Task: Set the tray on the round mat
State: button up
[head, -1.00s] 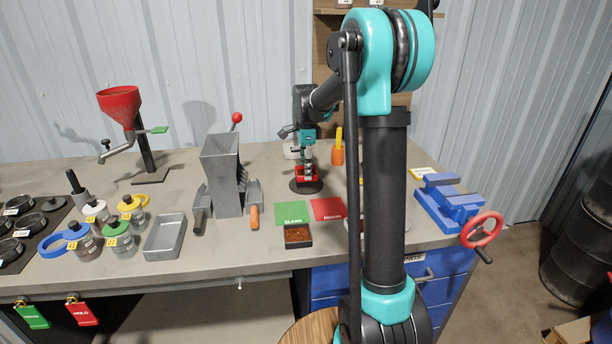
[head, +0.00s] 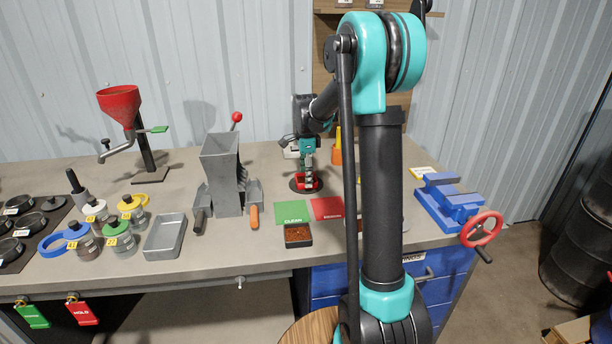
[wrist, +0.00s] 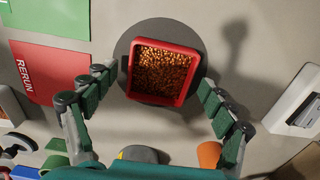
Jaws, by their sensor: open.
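The red tray (wrist: 156,101), filled with copper-coloured granules, sits on the dark round mat (wrist: 160,24) in the wrist view. Its lower edge lies close to the mat's lower rim. My gripper (wrist: 155,78) is open, with one finger on each side of the tray; whether a finger touches its wall I cannot tell. In the head view the tray (head: 313,184) shows small under my gripper, on the mat (head: 296,189) toward the back of the bench.
A green CLEAN card (head: 292,211) and a red RERUN card (head: 327,208) lie in front of the mat, with a black granule tray (head: 298,242) nearer the edge. An orange object (head: 337,155) stands behind. A blue vise (head: 448,205) is at the right.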

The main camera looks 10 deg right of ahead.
notch_tip(320, 180, up, 12)
jog(key=shift+r, duration=0.15)
dwell(0.4)
jog(key=shift+d, duration=0.1)
